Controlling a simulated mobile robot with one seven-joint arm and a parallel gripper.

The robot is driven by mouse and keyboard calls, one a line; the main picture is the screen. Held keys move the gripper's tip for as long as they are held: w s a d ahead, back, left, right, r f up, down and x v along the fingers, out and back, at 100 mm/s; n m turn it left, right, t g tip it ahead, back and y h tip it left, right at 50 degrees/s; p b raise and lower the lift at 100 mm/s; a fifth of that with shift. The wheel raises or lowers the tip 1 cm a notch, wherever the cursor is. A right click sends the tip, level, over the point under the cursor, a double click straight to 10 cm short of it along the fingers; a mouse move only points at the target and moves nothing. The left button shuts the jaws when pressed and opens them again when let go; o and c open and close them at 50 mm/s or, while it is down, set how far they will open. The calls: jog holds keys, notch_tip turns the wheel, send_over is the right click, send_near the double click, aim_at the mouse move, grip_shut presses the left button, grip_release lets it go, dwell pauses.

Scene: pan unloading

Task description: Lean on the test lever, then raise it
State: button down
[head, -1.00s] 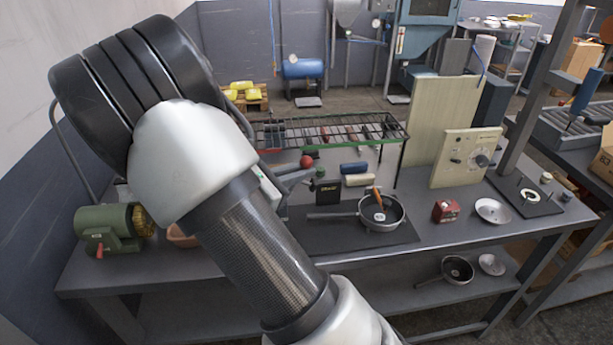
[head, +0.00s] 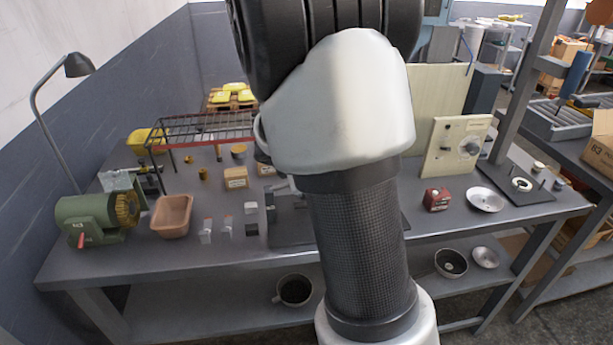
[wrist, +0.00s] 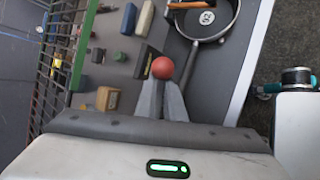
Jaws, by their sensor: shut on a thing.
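In the wrist view my gripper (wrist: 161,88) has its grey fingers closed together at a red ball knob (wrist: 163,68). The ball sits at the fingertips. I cannot see a lever shaft below it, so I cannot tell how the test lever is tilted. A pan (wrist: 236,12) with a long handle is just beyond, to the upper right, with a round marked piece and an orange-handled item in it. A black labelled box (wrist: 145,60) is close behind the ball. In the head view my arm hides the gripper, the ball and the pan.
A wire rack (head: 205,128) stands at the back of the bench. A green motor (head: 95,218) and a clay-coloured tub (head: 171,216) are at the left. A red box (head: 437,199), a metal dish (head: 485,199) and a dial panel (head: 455,147) are at the right.

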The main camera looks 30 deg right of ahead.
jog(key=shift+s+d+f+b, duration=0.1)
jog(key=shift+d+f+b, duration=0.15)
jog(key=shift+f, duration=0.2)
jog(key=shift+s+d+f+b, duration=0.1)
jog(key=shift+f+b, duration=0.15)
jog(key=shift+f, duration=0.3)
jog(key=c, duration=1.8)
grip_release()
jog(key=shift+c, duration=0.2)
jog(key=shift+a+r, duration=0.15)
jog(key=shift+r, duration=0.1)
jog(key=p+v, duration=0.3)
jog(key=v, duration=1.4)
